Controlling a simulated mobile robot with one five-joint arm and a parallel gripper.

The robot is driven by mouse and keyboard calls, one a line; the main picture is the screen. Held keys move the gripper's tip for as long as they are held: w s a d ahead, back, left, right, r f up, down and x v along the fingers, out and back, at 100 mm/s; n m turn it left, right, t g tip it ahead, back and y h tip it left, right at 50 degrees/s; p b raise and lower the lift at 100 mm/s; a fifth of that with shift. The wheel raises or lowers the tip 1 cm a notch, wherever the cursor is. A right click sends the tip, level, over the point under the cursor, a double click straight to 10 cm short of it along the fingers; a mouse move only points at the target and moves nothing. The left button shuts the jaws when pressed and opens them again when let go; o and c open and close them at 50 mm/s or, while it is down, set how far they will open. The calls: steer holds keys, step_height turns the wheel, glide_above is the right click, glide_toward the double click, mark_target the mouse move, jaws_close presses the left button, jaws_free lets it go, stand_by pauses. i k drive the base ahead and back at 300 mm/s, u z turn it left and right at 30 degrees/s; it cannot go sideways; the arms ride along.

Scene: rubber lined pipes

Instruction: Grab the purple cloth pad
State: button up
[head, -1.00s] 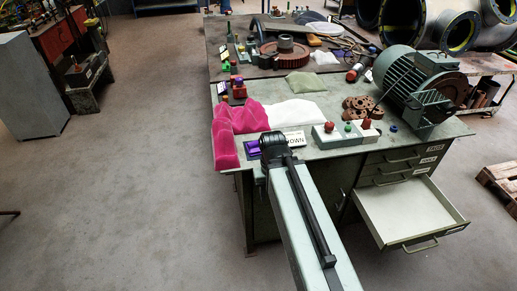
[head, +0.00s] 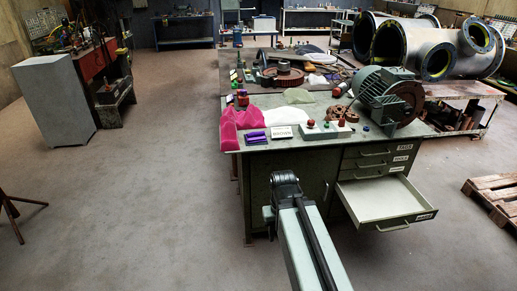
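The purple cloth pad (head: 256,137) lies folded near the front edge of the workbench top (head: 300,147), towards its left corner. It sits between a crumpled pink cloth (head: 238,120) and a small white label sign (head: 282,132). My arm reaches up from the bottom of the picture, and its dark far end (head: 285,180) is in front of the bench, below the pad in the picture. I cannot make out gripper fingers there, so open or shut does not show. No purple cloth is visible at the arm's end.
A switch box (head: 325,130) with coloured knobs and a large green motor (head: 388,97) stand to the right on the bench. An open drawer (head: 388,203) juts out at the front right. A pallet (head: 492,193) lies at far right. The floor at left is largely clear.

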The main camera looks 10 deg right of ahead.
mark_target(253, 137)
steer(key=u, duration=0.2)
steer(key=i, duration=0.65)
steer(key=u, duration=0.6)
steer(key=i, duration=1.3)
steer(key=u, duration=0.7)
steer(key=k, duration=0.7)
steer(key=u, duration=0.35)
steer(key=i, duration=0.65)
steer(key=z, duration=0.25)
steer(key=k, duration=0.9)
steer(key=u, duration=0.15)
steer(key=i, duration=0.95)
steer(key=z, duration=0.05)
